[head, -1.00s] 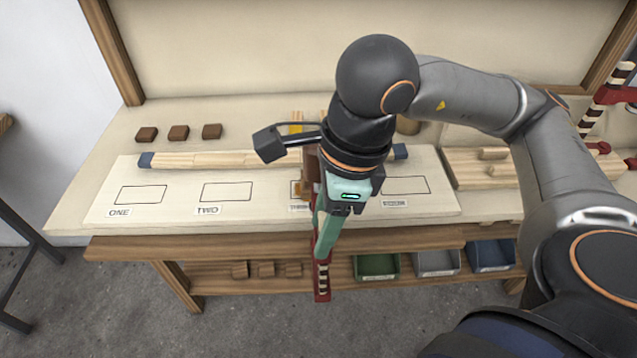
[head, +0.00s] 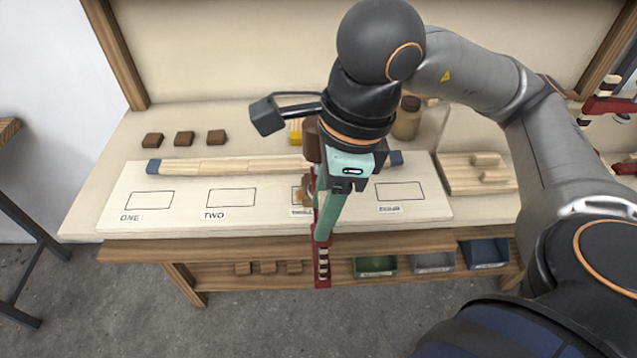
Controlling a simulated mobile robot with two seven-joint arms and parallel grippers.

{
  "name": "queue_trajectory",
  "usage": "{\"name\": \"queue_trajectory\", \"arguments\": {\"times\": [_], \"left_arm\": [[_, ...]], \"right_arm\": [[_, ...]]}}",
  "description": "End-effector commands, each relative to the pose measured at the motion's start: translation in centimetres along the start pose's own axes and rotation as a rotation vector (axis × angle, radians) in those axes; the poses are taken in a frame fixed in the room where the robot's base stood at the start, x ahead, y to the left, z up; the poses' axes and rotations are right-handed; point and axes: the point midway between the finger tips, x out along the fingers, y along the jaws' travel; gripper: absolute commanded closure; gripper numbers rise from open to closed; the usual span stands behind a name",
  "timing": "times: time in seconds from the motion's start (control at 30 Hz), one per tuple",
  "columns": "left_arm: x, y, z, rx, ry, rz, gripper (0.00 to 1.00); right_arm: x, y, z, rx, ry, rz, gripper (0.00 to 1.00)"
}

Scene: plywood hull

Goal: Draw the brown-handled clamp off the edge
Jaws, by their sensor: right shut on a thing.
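The clamp has a red bar with dark and pale stripes (head: 322,268), which hangs upright in front of the bench's front edge. A brown part, seemingly its handle (head: 312,140), shows beside my right wrist. My right gripper (head: 325,232), with green fingers, reaches down from above and is shut on the clamp. The gripper and wrist hide much of the clamp, so I cannot tell whether its jaws touch the edge. My left gripper is not in view.
A pale board (head: 270,222) with marked outlines lies along the bench front. A wooden strip (head: 225,165) with dark blue ends lies on it. Several brown blocks and a jar (head: 406,120) stand behind. Bins, including a green one (head: 376,266), sit on the lower shelf.

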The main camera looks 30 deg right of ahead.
Motion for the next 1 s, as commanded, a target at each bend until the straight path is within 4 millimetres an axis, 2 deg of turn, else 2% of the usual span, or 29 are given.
{"name": "queue_trajectory", "arguments": {"times": [0.03, 0.1, 1.0], "left_arm": [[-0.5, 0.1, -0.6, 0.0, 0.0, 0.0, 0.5], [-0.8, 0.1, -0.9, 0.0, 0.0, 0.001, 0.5], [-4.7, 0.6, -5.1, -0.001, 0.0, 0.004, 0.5]], "right_arm": [[-1.0, 0.0, 0.2, 0.0, -0.003, -0.002, 1.0], [-1.6, 0.0, 0.4, -0.001, -0.003, -0.002, 1.0], [-9.8, 0.0, 2.0, -0.001, -0.003, -0.003, 1.0]]}}
